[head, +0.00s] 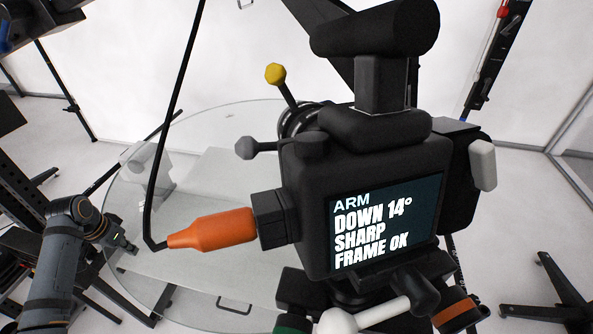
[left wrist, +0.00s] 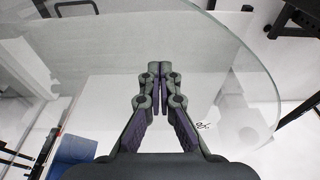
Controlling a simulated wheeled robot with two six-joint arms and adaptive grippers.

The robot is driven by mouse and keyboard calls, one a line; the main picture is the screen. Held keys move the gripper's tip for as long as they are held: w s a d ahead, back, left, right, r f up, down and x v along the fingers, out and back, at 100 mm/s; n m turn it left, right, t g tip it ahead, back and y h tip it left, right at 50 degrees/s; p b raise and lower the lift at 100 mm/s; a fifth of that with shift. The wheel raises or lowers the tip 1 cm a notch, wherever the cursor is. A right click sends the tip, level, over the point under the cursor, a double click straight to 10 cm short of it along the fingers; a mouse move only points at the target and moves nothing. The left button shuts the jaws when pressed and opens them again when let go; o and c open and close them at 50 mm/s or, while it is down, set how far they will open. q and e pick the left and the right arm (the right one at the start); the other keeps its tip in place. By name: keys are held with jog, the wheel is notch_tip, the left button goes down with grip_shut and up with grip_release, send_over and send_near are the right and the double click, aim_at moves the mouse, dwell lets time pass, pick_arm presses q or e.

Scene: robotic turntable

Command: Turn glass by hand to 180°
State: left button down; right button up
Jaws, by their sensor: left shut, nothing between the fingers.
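The round clear glass turntable (head: 190,285) lies behind the camera rig in the head view, and its curved edge (left wrist: 262,75) shows in the left wrist view. My left gripper (head: 130,247) is at the left rim of the glass in the head view. In the left wrist view the left gripper (left wrist: 158,68) has its fingertips together with nothing between them, over the glass. I cannot tell whether the fingertips touch the glass. A small dark mark (left wrist: 203,126) shows near the glass in the left wrist view. My right gripper is not in view.
A large black camera (head: 300,175) blocks the middle of the head view. Its screen (head: 385,222) reads "ARM DOWN 14° SHARP FRAME OK". An orange handle (head: 212,229) with a black rod sticks out left, near my left gripper. Black stands (head: 555,290) stand at the right.

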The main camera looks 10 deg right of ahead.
aim_at(127, 237)
pick_arm(q)
jog(key=shift+f, duration=0.1)
jog(key=shift+w+a, duration=0.25)
jog(key=shift+w, duration=0.1)
jog(key=shift+w+a+b, duration=0.4)
jog(key=shift+w+a, duration=0.4)
jog(key=shift+w, duration=0.25)
jog(key=shift+w+a+b, duration=0.5)
jog(key=shift+w, duration=0.25)
jog(key=shift+w+a+b, duration=0.5)
jog(key=shift+w, duration=0.25)
